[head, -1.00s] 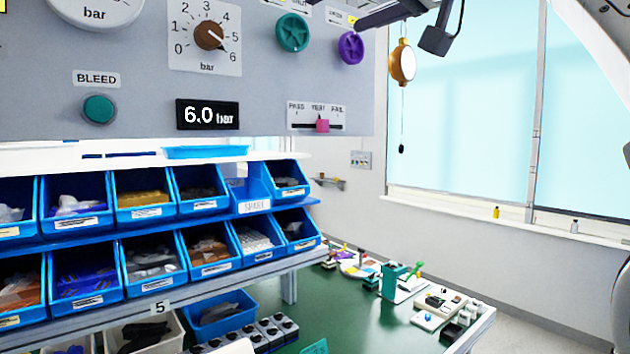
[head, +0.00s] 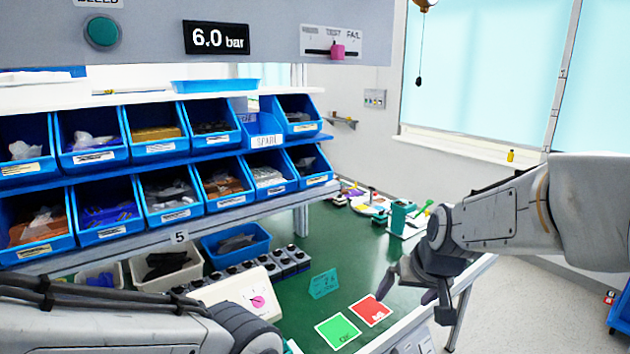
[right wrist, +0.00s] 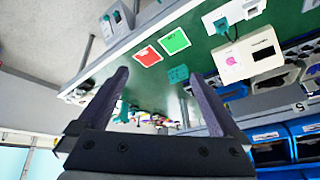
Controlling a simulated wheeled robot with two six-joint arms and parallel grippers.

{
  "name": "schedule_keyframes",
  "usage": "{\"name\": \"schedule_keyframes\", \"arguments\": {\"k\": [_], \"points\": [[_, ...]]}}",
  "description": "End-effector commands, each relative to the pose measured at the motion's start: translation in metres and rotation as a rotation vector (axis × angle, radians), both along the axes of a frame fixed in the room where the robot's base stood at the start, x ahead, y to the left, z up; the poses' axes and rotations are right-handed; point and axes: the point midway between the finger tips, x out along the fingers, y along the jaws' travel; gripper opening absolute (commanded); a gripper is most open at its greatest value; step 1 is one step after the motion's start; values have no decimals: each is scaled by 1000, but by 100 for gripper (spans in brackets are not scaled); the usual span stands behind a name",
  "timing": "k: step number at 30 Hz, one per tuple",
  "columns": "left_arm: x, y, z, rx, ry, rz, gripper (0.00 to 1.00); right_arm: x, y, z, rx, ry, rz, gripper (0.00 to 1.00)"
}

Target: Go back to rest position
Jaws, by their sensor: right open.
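My right gripper (head: 412,290) is open and empty above the front right part of the green bench, with its arm coming in from the right. In the right wrist view my right gripper (right wrist: 158,92) shows two spread dark fingers with nothing between them but the bench beyond. My left arm shows at the bottom left of the head view, but its gripper is out of the picture. The grey panel (head: 270,15) at the top carries a display (head: 217,38) reading 6.0 bar. Its dial is out of the head view now.
Blue bins (head: 170,195) stand in two rows on the rack at left. A red card (head: 370,310) and a green card (head: 338,331) lie on the bench (head: 300,300) near its front edge.

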Motion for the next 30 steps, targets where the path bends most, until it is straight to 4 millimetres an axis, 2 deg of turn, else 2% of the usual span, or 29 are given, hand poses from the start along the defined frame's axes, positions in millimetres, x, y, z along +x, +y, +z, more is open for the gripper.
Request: {"name": "schedule_keyframes", "arguments": {"k": [1,3,11,14,20,24,27,30], "points": [[0,0,0,0,0,0,50,-19,-2,-21,-18,45,8,100],[0,0,0,0,0,0,50,-41,-5,-44,-40,93,17,100],[0,0,0,0,0,0,50,-122,-12,-107,-101,244,68,100],[0,0,0,0,0,0,50,-131,13,-98,-107,252,153,100],[0,0,0,0,0,0,50,-163,63,-81,-116,293,338,100],[0,0,0,0,0,0,50,-198,96,-67,-129,330,494,100],[0,0,0,0,0,0,50,-225,113,-57,-140,357,603,100],[0,0,0,0,0,0,50,-246,122,-51,-150,379,680,100]]}}
